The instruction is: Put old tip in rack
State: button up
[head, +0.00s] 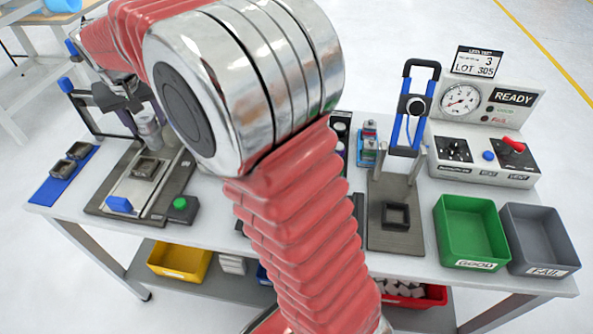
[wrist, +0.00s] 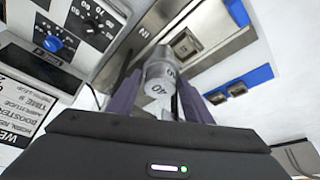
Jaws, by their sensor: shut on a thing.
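A silver cylindrical tip (wrist: 158,88), with what looks like "40" on its end, sits between the two purple fingers of my gripper (wrist: 160,98) in the wrist view. My gripper is shut on it. In the head view my gripper (head: 130,108) is at the left, over the press station. The silver tip (head: 148,126) shows beside it, above the station's plate (head: 125,188). Whether the tip is free of the station is unclear. I cannot pick out the tip rack; my red arm covers the middle of the bench.
A blue mat (head: 48,190) with two dark square parts lies at the left. A green button (head: 182,207) is near the plate. At the right are a second fixture (head: 392,235), a gauge box (head: 483,155), a green GOOD bin (head: 468,232) and a grey FAIL bin (head: 540,240).

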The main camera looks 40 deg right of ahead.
jog(key=shift+d, duration=0.35)
jog(key=shift+d, duration=0.2)
jog(key=s+d+f, duration=0.2)
jog(key=s+d, duration=2.2)
jog(key=d, duration=0.3)
jog(key=shift+d+f, duration=0.15)
jog(key=shift+d, duration=0.1)
notch_tip(320, 180, down, 6)
jog(key=shift+f, duration=0.15)
jog(key=shift+f, duration=0.1)
jog(key=shift+f, duration=1.8)
